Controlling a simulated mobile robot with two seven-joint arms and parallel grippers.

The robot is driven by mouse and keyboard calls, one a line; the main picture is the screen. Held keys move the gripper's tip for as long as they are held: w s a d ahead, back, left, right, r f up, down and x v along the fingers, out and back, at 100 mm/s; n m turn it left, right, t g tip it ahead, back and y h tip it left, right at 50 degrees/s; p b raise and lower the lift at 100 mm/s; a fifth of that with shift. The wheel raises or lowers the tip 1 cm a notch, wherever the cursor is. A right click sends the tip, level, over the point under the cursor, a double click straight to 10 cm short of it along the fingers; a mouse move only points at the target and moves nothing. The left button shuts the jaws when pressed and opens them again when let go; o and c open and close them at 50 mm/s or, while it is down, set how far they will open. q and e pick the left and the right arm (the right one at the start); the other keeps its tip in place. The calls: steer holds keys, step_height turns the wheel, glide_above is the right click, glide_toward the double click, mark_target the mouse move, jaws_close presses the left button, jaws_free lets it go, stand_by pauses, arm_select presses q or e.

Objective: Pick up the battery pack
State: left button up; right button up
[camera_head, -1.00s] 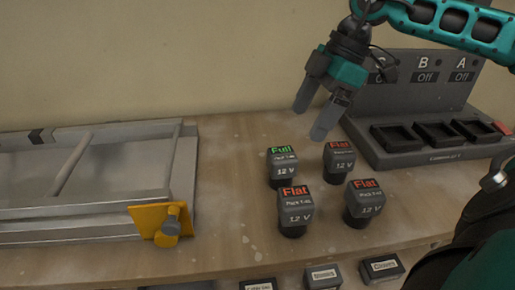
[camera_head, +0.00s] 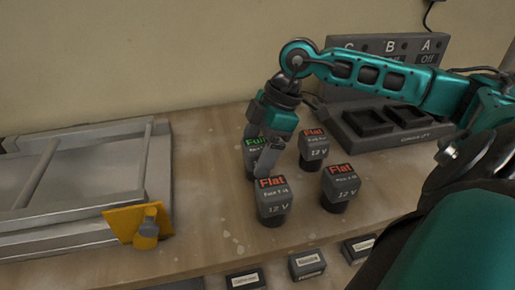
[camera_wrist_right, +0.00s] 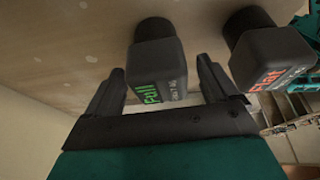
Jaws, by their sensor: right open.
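Several dark grey 12 V battery packs stand upright on the wooden bench. One reads "Full" in green (camera_head: 252,146); the others read "Flat" in red: a front one (camera_head: 273,202), a right one (camera_head: 340,187) and a back one (camera_head: 313,149). My right gripper (camera_head: 261,150) is open and points down at the Full pack, partly hiding it. In the right wrist view the Full pack (camera_wrist_right: 156,70) is between the spread fingers (camera_wrist_right: 159,72), with gaps on both sides. A Flat pack (camera_wrist_right: 267,55) is just outside one finger. My left gripper is not in view.
A charger (camera_head: 400,139) with empty bays and a lettered panel stands at the back right, partly behind my right arm. A grey metal frame with a yellow clamp (camera_head: 124,222) is on the left. Small labelled boxes (camera_head: 308,264) sit below the bench's front edge.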

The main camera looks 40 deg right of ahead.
steer(key=shift+x, duration=0.85)
steer(key=shift+c, duration=0.3)
steer(key=c, duration=1.2)
